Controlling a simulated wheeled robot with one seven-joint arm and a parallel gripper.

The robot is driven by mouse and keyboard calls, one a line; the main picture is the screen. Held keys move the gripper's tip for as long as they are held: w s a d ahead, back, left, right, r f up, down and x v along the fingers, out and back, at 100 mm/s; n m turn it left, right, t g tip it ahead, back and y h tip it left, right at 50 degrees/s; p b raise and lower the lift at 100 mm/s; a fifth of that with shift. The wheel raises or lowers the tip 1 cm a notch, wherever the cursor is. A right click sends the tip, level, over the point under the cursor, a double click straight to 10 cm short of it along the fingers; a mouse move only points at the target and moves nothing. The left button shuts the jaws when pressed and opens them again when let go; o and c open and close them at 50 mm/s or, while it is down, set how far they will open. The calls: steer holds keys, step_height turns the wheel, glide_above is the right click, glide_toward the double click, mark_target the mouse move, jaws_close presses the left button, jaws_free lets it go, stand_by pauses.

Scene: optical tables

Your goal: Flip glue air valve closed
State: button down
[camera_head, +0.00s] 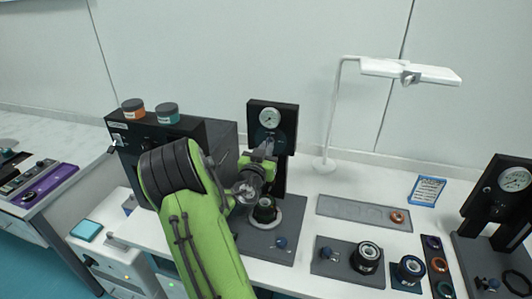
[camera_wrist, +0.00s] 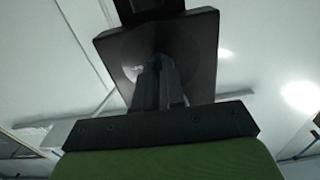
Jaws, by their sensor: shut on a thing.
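A black box with a round white gauge (camera_head: 270,118) stands upright on a grey base plate (camera_head: 280,256) in the middle of the head view. My gripper (camera_head: 264,152) reaches up to the lower front of this box. In the wrist view my gripper's fingers (camera_wrist: 159,75) are close together against the dark underside of a square black block (camera_wrist: 115,45). They are shut on a small part there, which I take as the glue air valve. The fingers and block hide the valve's handle, so its position cannot be told.
A black lens-like part (camera_head: 265,211) stands below my gripper. A white lamp (camera_head: 410,72) rises at the back. Several black mounts, such as one with a round lens (camera_head: 367,257), sit to the right. A second gauge unit (camera_head: 514,180) stands far right. Two small jars (camera_head: 133,108) top a black cabinet left.

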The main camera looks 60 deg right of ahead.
steer(key=shift+n, duration=0.3)
steer(key=c, duration=1.2)
jaws_free()
steer(key=shift+c, duration=0.2)
steer(key=shift+a, duration=0.15)
steer(key=s+a+b, duration=0.2)
steer(key=a+b, duration=1)
steer(key=a, duration=0.3)
steer(key=shift+s+a, duration=0.15)
steer(key=shift+s, duration=0.1)
